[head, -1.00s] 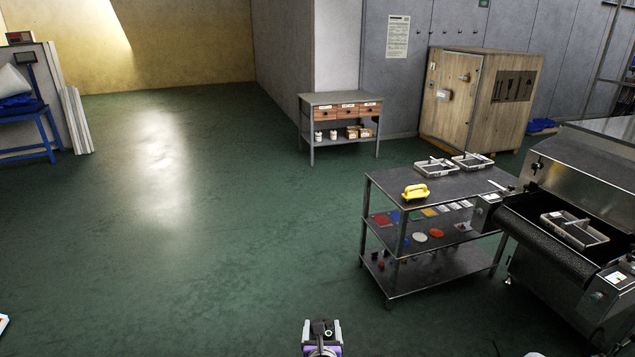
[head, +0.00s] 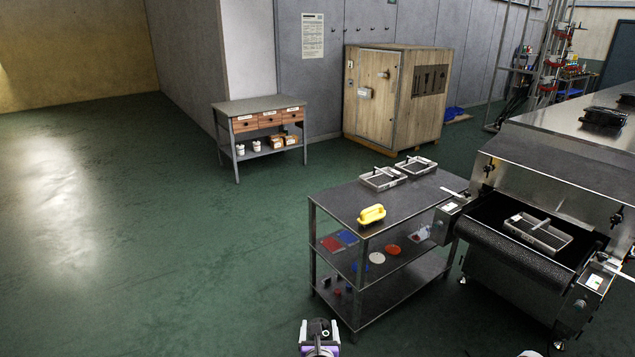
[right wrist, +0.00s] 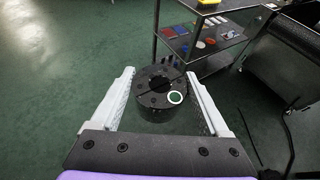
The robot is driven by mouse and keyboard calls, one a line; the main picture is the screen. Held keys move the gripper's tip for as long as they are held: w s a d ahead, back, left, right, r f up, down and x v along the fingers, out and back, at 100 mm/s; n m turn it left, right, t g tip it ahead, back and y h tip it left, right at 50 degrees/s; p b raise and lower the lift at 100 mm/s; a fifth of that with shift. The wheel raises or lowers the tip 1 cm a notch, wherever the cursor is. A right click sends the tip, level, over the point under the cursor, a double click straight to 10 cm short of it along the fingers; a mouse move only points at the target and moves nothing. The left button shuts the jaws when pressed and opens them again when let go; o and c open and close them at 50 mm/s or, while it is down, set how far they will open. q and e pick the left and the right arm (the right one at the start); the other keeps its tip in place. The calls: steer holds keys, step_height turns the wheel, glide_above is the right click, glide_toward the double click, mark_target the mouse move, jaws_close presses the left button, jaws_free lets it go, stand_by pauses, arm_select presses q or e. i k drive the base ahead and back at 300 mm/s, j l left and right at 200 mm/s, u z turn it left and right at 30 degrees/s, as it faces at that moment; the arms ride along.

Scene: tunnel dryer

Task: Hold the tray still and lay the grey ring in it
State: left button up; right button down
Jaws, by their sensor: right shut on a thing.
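My right gripper (head: 320,330) is at the bottom of the head view. In the right wrist view its two pale fingers (right wrist: 160,74) are shut on a dark, round, thick piece, which I take for the grey ring (right wrist: 150,111). The ring has small holes in its top and a white-rimmed green disc. It is held above the floor, short of the cart. One shallow grey tray (head: 538,233) lies on the dryer's belt. Two similar trays, a left one (head: 381,179) and a right one (head: 416,166), lie on the cart top. My left gripper is not in view.
The three-shelf cart (head: 345,197) stands ahead, with a yellow handled object (head: 371,214) on top and small coloured pieces below. The tunnel dryer (head: 560,170) is at right. A workbench (head: 260,103) and wooden crate (head: 395,95) stand behind. The floor at left is clear.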

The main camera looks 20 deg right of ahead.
mark_target(538, 230)
steer(key=i+z, duration=0.2)
steer(key=z, duration=0.2)
steer(key=i+z, duration=0.45)
steer(key=z, duration=0.3)
steer(key=i+l+z, duration=0.1)
steer(key=i+z, duration=0.4)
steer(key=z, duration=0.2)
steer(key=i+z, duration=0.45)
steer(key=i, duration=1.05)
